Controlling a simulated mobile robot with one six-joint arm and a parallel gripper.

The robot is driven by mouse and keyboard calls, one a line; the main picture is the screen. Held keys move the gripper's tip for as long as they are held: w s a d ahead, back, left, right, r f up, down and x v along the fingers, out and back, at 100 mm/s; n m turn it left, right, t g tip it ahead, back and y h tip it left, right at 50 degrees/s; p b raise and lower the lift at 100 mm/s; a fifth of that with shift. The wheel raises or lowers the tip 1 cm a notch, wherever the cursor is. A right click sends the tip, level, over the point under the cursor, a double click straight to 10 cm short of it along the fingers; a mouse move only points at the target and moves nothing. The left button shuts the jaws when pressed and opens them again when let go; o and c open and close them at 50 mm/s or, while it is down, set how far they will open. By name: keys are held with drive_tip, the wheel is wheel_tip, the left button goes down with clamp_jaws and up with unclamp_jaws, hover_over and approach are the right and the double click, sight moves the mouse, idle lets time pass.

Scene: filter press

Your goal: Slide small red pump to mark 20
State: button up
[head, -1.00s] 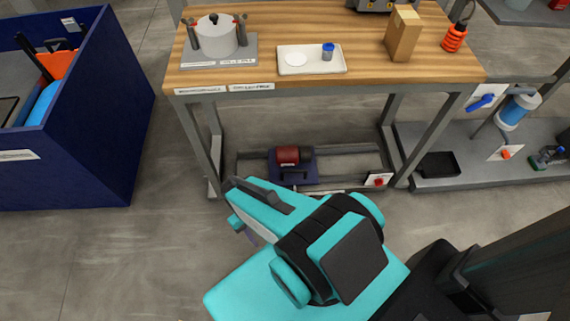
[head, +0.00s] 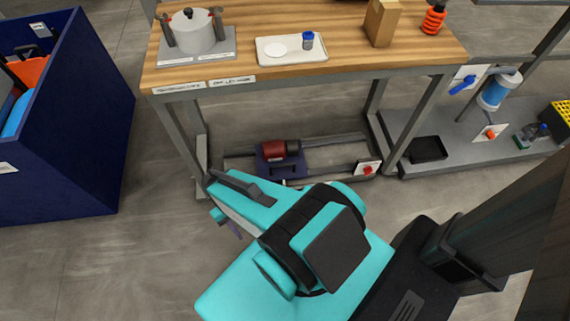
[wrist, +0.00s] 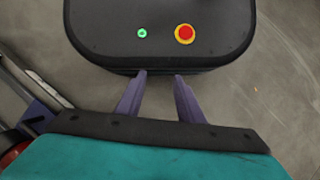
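The small red pump (head: 275,150) sits on a dark blue carriage (head: 283,168) on two grey rails under the wooden workbench, left of the rails' middle in the head view. In the wrist view, a red rounded part, probably the pump (wrist: 12,154), shows at the lower left edge. My gripper (wrist: 160,76) has two purple fingers, apart with nothing between them. It points down over the floor, in front of the rails and clear of the pump. In the head view my arm mostly hides it. Scale marks, including 20, are not readable.
A white plate with a red knob (head: 367,169) is at the rails' right end. Bench legs (head: 405,135) flank the rails. A blue bin (head: 75,130) stands left. A low grey shelf (head: 470,150) with a black tray (head: 428,149) is right.

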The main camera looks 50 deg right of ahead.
drive_tip(key=w+d+f+m+t+y+b, duration=0.1)
drive_tip(key=w+d+f+m+y+b, duration=0.1)
drive_tip(key=w+d+f+m+b, duration=0.55)
wheel_tip(320, 180, up, 3)
drive_tip(key=m+t+y+b, duration=0.2)
drive_tip(key=m+t+b, duration=0.4)
drive_tip(key=m+b, duration=1.2)
hover_over(280, 154)
drive_tip(key=s+d+b, duration=0.1)
drive_tip(key=s+d, duration=0.2)
drive_tip(key=s, duration=0.3)
drive_tip(key=n, duration=0.1)
drive_tip(key=shift+s+d+r, duration=0.1)
drive_tip(key=shift+s+d, duration=0.2)
drive_tip(key=b+x, duration=0.3)
drive_tip(key=x, duration=0.4)
drive_tip(key=b+x, duration=0.2)
drive_tip(key=x, duration=0.5)
drive_tip(key=shift+s+a+b, duration=0.15)
drive_tip(key=shift+s+b, duration=0.1)
drive_tip(key=shift+b, duration=0.15)
drive_tip(key=shift+r, duration=0.1)
